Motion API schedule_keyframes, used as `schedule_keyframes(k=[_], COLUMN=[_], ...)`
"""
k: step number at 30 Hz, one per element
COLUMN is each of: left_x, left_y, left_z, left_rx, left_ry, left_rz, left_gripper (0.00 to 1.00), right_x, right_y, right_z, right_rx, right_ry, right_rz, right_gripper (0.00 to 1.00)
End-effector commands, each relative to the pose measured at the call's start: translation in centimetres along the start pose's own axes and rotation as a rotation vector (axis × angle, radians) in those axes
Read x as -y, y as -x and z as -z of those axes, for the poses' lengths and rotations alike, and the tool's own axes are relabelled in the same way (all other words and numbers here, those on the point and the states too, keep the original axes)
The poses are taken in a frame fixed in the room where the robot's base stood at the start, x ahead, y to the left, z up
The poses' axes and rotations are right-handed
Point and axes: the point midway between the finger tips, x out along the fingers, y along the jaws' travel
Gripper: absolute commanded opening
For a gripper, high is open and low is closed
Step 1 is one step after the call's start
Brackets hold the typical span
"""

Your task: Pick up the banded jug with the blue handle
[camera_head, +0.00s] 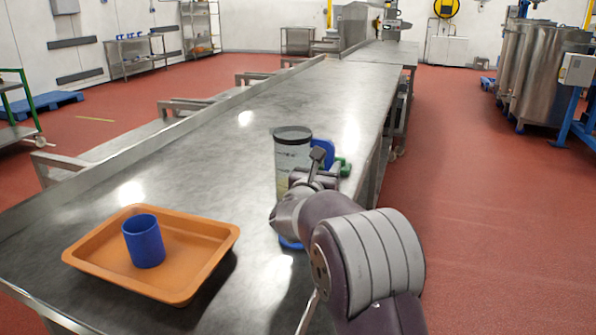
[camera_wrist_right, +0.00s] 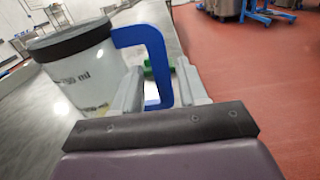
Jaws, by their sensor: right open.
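The banded jug (camera_head: 292,155) stands upright on the steel table, pale and see-through with a dark band around its top. Its blue handle (camera_head: 323,148) is on the right side, partly hidden behind my right gripper (camera_head: 318,163). In the right wrist view the jug (camera_wrist_right: 85,75) fills the left side, with dark printing on its wall. The blue handle (camera_wrist_right: 157,60) shows between the two fingers of my open right gripper (camera_wrist_right: 160,88). I cannot tell whether the fingers touch it. My left gripper is not in view.
An orange tray (camera_head: 205,262) with a blue cup (camera_head: 144,242) stands at the near left. A green object (camera_head: 344,166) is just right of the jug, near the table's right edge. A blue piece (camera_head: 290,243) shows beside my right arm. The far table (camera_head: 340,88) is clear.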

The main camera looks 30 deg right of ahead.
Motion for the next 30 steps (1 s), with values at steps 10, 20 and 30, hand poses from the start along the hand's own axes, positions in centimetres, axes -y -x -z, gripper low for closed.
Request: schedule_keyframes(k=[10, 20, 30], left_x=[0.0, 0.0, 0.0], left_y=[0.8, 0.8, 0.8], left_z=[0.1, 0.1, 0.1], left_rx=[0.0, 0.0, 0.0], left_ry=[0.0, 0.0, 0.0], left_rz=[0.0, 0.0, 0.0], left_gripper=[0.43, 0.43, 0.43], right_x=[0.0, 0.0, 0.0], right_y=[-5.4, -6.6, -6.5], right_z=[0.0, 0.1, 0.0], right_rx=[0.0, 0.0, 0.001], right_ry=[0.002, 0.003, 0.002], right_rz=[-0.001, -0.004, -0.003], right_gripper=[0.43, 0.39, 0.0])
